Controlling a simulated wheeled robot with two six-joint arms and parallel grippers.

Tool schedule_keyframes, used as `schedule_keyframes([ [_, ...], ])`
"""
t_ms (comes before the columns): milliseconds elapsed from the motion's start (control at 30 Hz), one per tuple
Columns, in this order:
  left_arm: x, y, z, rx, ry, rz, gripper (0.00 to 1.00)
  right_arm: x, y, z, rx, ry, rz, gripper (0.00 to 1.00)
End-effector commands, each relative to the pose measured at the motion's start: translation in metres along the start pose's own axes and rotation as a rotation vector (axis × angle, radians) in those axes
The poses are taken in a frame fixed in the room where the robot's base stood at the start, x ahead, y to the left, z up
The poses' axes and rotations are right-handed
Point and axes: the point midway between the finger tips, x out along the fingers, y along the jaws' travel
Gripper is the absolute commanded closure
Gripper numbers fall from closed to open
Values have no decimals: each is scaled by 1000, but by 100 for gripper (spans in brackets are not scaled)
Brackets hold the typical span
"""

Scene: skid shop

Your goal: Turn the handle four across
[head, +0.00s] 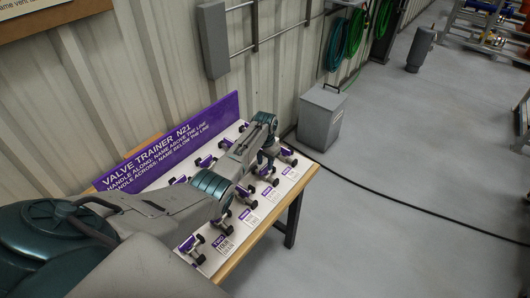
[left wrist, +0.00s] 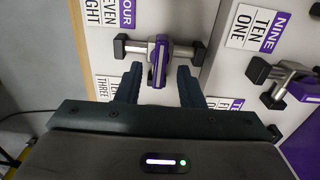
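The valve trainer board (head: 150,155) carries several small valves with purple handles, black-capped pipes and word labels. My left arm reaches across it, and my left gripper (head: 266,158) is low over its far end. In the left wrist view the open gripper (left wrist: 158,88) has one finger on each side of a purple handle (left wrist: 160,58), with gaps visible. That handle lies across its horizontal pipe. A label reading FOUR, SEVEN, EIGHT (left wrist: 108,12) is at its upper left; I cannot tell which valve it belongs to. My right gripper is not in view.
Another valve (left wrist: 285,82) stands to the right, near a NINE, TEN, ONE label (left wrist: 258,25). A corrugated wall (head: 120,80) rises behind the board. A grey bin (head: 320,118) stands beyond the table, and a black cable crosses the open floor (head: 400,150).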

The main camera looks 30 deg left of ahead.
Motion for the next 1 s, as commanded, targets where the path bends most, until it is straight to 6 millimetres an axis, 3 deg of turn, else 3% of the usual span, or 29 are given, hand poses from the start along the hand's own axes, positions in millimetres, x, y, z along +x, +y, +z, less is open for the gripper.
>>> schedule_keyframes([
  [500, -84, 0, 0, 0, 2, -1, 65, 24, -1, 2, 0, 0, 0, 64],
  [700, -94, 0, 0, 0, 0, -1, 65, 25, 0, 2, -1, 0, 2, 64],
  [1000, -90, 1, 3, 1, 0, -3, 65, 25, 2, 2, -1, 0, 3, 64],
])
